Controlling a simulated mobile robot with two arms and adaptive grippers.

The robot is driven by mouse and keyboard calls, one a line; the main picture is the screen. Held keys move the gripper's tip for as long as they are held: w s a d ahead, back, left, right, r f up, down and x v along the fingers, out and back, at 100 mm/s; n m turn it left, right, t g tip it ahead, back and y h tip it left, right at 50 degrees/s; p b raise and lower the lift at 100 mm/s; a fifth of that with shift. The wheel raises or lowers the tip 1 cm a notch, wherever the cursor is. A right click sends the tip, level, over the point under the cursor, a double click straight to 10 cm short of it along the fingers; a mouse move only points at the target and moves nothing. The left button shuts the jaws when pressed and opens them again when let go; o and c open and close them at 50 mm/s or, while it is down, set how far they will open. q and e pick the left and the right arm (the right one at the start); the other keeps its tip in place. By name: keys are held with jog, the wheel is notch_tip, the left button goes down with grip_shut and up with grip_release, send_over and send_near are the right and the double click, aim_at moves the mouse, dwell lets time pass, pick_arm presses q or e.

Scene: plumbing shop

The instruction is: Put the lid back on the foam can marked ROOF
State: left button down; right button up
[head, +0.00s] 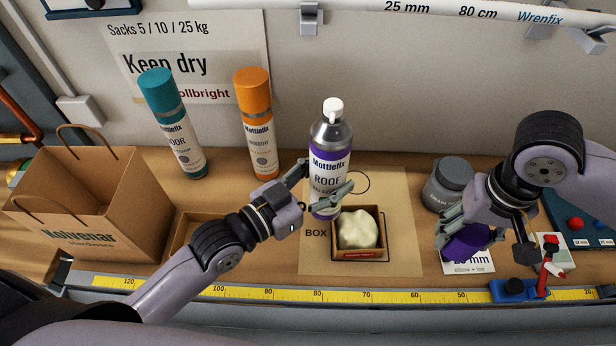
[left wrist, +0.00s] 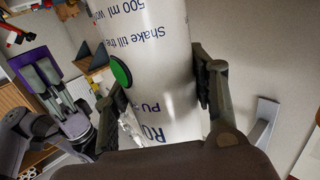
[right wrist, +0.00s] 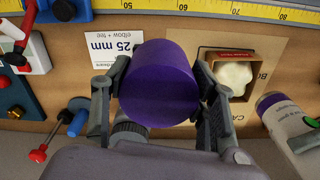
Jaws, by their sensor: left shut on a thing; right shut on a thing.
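The foam can marked ROOF (head: 328,160) stands upright at the middle of the bench, white with a purple band. Its silver top and white nozzle are bare. My left gripper (head: 322,190) is shut around its lower body; the can fills much of the left wrist view (left wrist: 155,60). The purple lid (head: 467,243) is in my right gripper (head: 462,232), near the front edge, right of the can and well apart from it. The right wrist view shows the lid (right wrist: 160,85) between both fingers. The lid's opening is hidden.
A small box (head: 372,254) with a cream foam lump stands just in front of the can. A teal-capped can (head: 178,130), an orange-capped can (head: 257,130) and a paper bag (head: 90,205) are left. A grey jar (head: 448,185) stands between can and right arm. A yellow tape (head: 270,291) runs along the front.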

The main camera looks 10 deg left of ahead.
dwell(0.5)
jog(key=w+a+r+n, duration=0.3)
jog(key=w+a+r, duration=0.4)
jog(key=a+r, duration=0.1)
jog(key=a+r+n, duration=0.1)
jog(key=a+r, duration=0.4)
jog(key=a+r+n, duration=0.2)
jog(key=a+r, duration=0.3)
jog(key=a+r+n, duration=0.1)
jog(key=a+r, duration=0.4)
jog(key=r, duration=0.1)
jog(key=shift+s+a, duration=0.2)
jog(key=shift+a, duration=0.1)
jog(key=shift+s+a+r, duration=0.15)
jog(key=shift+s+r, duration=0.1)
jog(key=shift+s, duration=0.2)
jog(key=shift+w, duration=0.1)
jog(key=shift+f, duration=0.15)
